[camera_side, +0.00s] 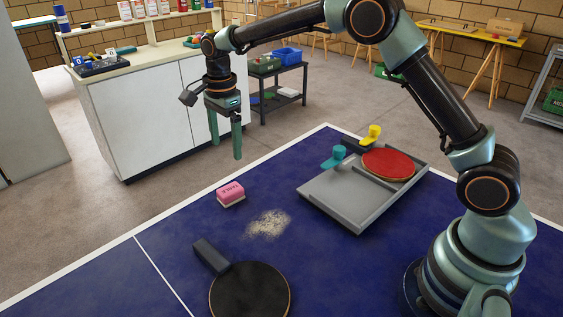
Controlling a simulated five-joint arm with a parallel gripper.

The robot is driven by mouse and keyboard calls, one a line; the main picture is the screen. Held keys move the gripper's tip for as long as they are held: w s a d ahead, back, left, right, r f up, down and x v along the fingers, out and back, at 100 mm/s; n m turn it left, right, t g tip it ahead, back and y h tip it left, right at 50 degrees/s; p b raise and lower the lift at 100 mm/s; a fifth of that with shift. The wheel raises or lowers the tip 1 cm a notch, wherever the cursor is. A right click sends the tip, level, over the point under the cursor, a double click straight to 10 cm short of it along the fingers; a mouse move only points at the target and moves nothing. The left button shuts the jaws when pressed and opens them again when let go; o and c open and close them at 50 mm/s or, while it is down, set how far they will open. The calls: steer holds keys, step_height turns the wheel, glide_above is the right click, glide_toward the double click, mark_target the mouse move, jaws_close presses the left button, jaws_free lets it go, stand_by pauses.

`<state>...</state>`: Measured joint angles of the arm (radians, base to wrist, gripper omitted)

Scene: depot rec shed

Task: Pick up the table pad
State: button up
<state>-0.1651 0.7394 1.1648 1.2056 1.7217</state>
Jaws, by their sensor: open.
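The table pad (231,194) is a small pink block with dark lettering and a pale underside. It lies on the blue table-tennis table (170,248), left of a patch of pale grit. My gripper (226,150) hangs above the pad, pointing down, with its two green fingers apart and nothing between them. A clear gap shows between the fingertips and the pad.
Pale grit (269,223) is spread beside the pad. A black paddle (250,291) lies at the front. A grey tray (345,200) at right holds a red paddle (388,163) and teal and yellow items. A white cabinet (150,110) stands behind the table.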

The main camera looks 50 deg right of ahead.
step_height(320, 180, down, 3)
steer(key=m, duration=0.1)
glide_above(230, 189)
steer(key=f, duration=0.6)
steer(key=shift+w+a+f, duration=0.1)
steer(key=shift+w+f, duration=0.05)
steer(key=shift+w, duration=0.2)
steer(key=shift+s+f, duration=0.15)
steer(key=shift+f, duration=1.2)
steer(key=shift+s+f, duration=0.15)
steer(key=shift+f, duration=1.15)
jaws_close()
steer(key=shift+r, duration=0.1)
step_height(230, 189, up, 20)
